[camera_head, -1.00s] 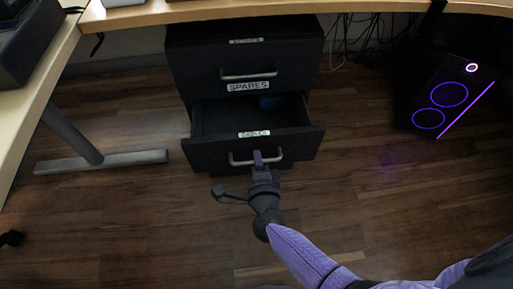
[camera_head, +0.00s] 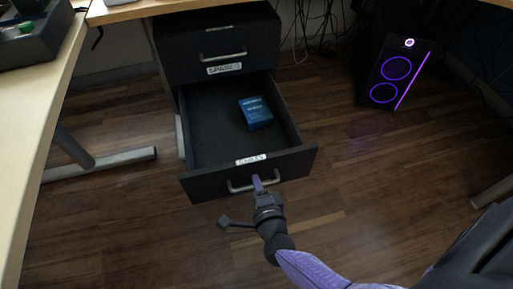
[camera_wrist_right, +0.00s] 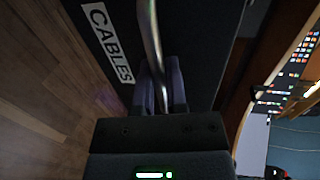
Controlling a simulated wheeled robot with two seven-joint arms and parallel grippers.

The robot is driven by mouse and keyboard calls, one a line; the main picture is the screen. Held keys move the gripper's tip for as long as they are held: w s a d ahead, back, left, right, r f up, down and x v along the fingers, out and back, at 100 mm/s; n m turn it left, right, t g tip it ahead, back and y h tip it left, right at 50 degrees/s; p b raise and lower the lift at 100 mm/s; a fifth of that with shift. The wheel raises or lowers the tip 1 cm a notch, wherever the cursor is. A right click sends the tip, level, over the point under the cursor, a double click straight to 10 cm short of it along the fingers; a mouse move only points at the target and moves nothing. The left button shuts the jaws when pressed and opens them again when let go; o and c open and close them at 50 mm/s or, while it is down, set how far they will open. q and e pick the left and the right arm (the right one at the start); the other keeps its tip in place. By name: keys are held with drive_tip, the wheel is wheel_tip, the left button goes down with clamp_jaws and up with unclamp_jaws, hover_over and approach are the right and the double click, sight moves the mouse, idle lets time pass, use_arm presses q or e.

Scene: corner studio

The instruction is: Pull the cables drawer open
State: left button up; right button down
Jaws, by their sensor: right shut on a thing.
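The cables drawer (camera_head: 207,179) is the bottom drawer of a black cabinet and stands pulled well out. Its label reads CABLES, clear in the right wrist view (camera_wrist_right: 108,42). A blue box (camera_head: 256,112) lies inside toward the back. My right gripper (camera_head: 257,184) is shut on the drawer's metal handle (camera_head: 236,189). In the right wrist view the fingers (camera_wrist_right: 160,88) sit on both sides of the handle bar (camera_wrist_right: 151,40). My left gripper is not in view.
The closed SPARES drawer (camera_head: 256,63) is above. A desk (camera_head: 30,130) with a metal leg (camera_head: 110,163) stands at left. A black computer tower (camera_head: 392,75) with purple rings is at right. The wooden floor (camera_head: 130,235) in front is clear.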

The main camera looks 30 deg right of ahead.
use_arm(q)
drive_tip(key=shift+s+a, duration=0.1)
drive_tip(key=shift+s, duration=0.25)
use_arm(e)
drive_tip(key=shift+s+a, duration=0.1)
drive_tip(key=shift+s, duration=0.25)
drive_tip(key=c, duration=0.7)
unclamp_jaws()
